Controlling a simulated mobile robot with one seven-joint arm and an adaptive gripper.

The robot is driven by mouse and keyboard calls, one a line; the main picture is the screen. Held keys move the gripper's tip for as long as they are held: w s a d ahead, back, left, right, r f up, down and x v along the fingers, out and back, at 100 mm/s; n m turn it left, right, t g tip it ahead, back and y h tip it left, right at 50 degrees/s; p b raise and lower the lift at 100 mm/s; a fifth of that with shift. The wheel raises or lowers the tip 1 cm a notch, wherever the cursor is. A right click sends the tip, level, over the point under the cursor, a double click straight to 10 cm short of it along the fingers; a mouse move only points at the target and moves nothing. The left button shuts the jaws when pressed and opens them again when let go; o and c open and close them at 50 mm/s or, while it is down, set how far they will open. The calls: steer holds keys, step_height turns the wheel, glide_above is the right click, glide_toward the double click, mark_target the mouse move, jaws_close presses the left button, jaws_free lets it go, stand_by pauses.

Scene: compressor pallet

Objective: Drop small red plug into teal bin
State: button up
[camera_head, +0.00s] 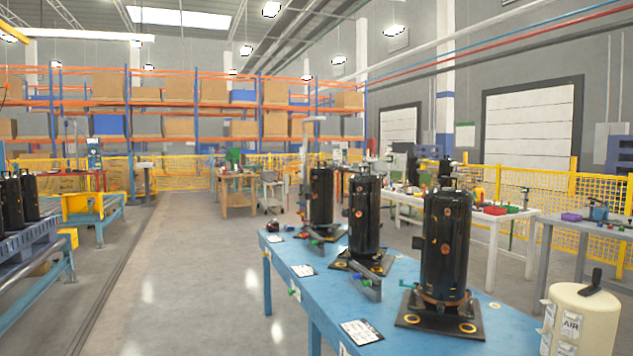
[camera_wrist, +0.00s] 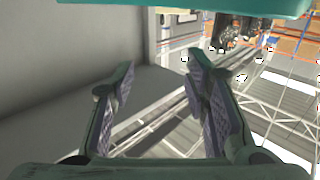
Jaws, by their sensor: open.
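My gripper (camera_wrist: 160,80) shows only in the wrist view. Its two padded fingers are spread apart with nothing between them, and it points away from the tables toward the wall and ceiling structure. In the head view, tiny red bits (camera_head: 316,242) show by the base of the farthest black compressor on the blue table; they are too small to identify as the plug. I cannot make out a teal bin for certain. Small coloured trays, one red (camera_head: 494,210) and one green (camera_head: 507,209), sit on the white table at the right.
Three black compressors, the nearest (camera_head: 446,245) largest, stand on the blue table (camera_head: 330,302) with papers and grey bars. A cream tank (camera_head: 578,322) is at the lower right. A pallet (camera_head: 28,240) with black cylinders is at left. The floor (camera_head: 180,290) between is clear.

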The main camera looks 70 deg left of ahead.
steer(key=shift+d, duration=0.1)
steer(key=v, duration=1.2)
